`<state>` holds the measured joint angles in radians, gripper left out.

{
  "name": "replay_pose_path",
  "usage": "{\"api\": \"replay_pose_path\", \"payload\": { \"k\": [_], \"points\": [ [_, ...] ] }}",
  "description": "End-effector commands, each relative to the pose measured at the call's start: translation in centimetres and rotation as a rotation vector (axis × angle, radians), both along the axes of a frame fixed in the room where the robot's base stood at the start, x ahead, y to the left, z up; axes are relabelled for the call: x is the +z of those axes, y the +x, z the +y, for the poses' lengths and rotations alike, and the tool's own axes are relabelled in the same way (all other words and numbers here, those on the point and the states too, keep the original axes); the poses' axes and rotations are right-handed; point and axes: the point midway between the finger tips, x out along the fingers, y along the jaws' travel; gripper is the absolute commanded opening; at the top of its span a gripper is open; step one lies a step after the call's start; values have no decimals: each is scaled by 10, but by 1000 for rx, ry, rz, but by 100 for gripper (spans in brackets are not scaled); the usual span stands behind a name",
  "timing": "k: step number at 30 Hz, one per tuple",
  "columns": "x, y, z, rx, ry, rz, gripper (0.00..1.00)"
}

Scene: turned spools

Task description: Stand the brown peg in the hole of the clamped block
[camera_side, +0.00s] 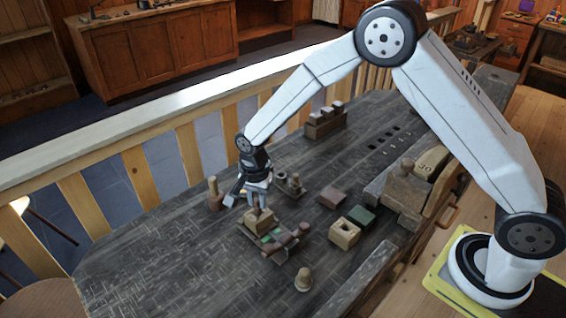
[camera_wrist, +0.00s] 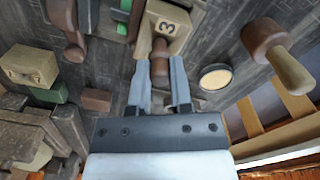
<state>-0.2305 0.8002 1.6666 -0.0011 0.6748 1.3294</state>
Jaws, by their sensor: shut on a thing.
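My gripper (camera_side: 262,207) points down over a tan block (camera_side: 256,222) near the middle of the dark bench. In the wrist view my gripper (camera_wrist: 161,88) is shut on the brown peg (camera_wrist: 160,56), which shows between the two fingers. The peg's far end meets or overlaps the tan block marked 3 (camera_wrist: 172,22) in that view. I cannot tell whether the peg is in a hole there, as the peg and fingers hide that part of the block.
Another tan block with a hole (camera_side: 345,233) stands to the right, beside a green block (camera_side: 361,216). A mallet-like piece (camera_side: 214,197) stands close on the left. A small turned piece (camera_side: 303,280) stands in front. The bench's left end is clear.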

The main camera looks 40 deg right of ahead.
Motion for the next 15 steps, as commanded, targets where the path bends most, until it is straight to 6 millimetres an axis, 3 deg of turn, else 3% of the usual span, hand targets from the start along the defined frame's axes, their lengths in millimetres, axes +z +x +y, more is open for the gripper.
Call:
{"api": "replay_pose_path", "payload": {
  "k": [15],
  "points": [
    [-6,0,0,0,0,0,0]
  ]
}}
